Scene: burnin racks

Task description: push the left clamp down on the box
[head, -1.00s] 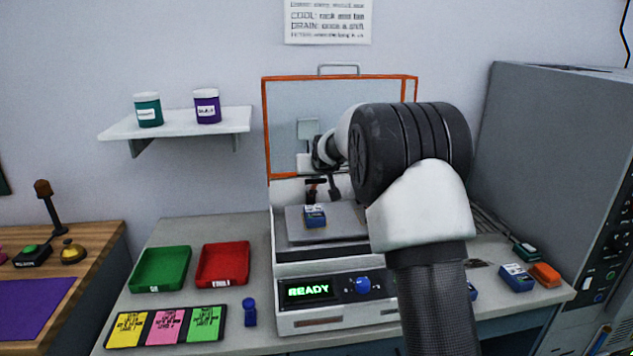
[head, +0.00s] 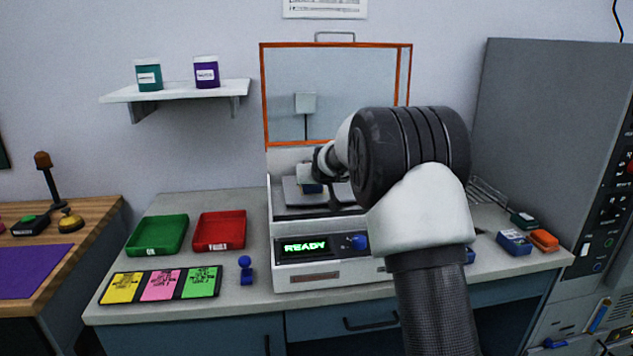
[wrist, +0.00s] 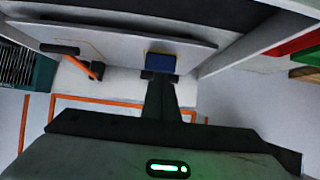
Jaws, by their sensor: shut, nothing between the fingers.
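A small blue box (head: 313,189) sits on the grey plate (head: 291,192) inside the white machine. In the wrist view the blue box (wrist: 161,63) is just beyond my fingertips. My gripper (wrist: 160,78) is shut and empty, its dark fingers pointing at the near edge of the box; I cannot tell whether they touch anything. In the head view my gripper (head: 306,174) is low over the plate, largely hidden by my wrist. The left clamp is not distinct in either view, apparently behind my gripper.
The machine's orange-framed lid (head: 264,97) stands open behind. Its display (head: 304,246) reads READY. A green tray (head: 157,235), a red tray (head: 219,231) and a card strip (head: 160,285) lie to the left. Blue (head: 514,242) and orange (head: 544,240) boxes lie right, beside a grey cabinet (head: 550,130).

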